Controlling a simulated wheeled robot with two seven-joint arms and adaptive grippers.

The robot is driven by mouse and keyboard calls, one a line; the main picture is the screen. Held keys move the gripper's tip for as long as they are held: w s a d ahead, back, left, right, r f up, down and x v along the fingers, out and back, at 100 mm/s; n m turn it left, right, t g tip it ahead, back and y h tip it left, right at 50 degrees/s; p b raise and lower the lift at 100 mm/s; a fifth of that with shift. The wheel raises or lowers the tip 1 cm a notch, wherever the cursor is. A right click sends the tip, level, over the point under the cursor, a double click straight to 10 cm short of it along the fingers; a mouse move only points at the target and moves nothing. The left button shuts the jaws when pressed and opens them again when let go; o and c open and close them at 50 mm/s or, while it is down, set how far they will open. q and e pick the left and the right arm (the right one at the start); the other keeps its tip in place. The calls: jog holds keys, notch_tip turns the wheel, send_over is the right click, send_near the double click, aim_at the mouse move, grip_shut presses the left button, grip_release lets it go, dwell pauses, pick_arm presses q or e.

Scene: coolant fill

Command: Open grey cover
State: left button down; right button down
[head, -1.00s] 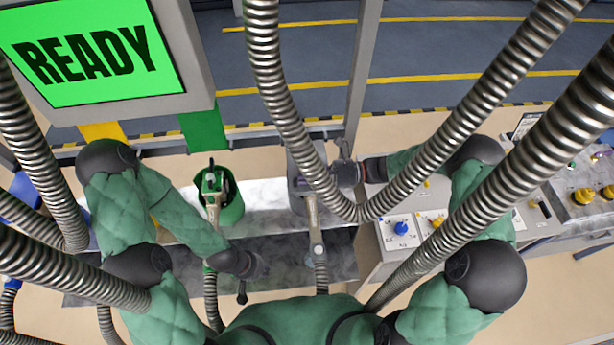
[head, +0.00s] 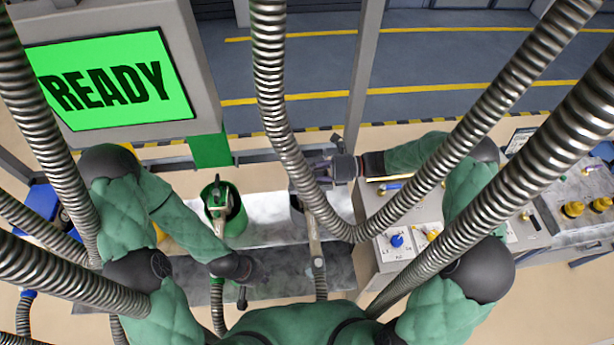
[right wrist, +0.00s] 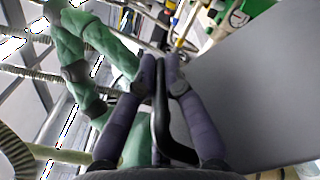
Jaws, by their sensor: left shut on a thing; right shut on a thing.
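A wide, flat grey panel (right wrist: 250,95), likely the grey cover, fills the right side of the right wrist view. A bent black bar handle (right wrist: 161,115) runs beside it. My right gripper (right wrist: 160,62) is shut on the black bar; the fingers lie on both sides of it. In the head view my right gripper (head: 325,170) is beside the grey nozzle (head: 313,222), partly behind a metal hose. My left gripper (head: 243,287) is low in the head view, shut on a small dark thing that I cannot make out. The cover's outline is not clear in the head view.
A screen (head: 115,80) reads READY. A control box (head: 398,232) with a blue knob stands right of centre. Ribbed metal hoses (head: 275,90) cross the view. Yellow knobs (head: 573,208) sit far right.

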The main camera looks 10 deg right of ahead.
jog(key=shift+w+r, duration=0.85)
jog(key=c, duration=1.3)
grip_release()
jog(key=d, duration=1.2)
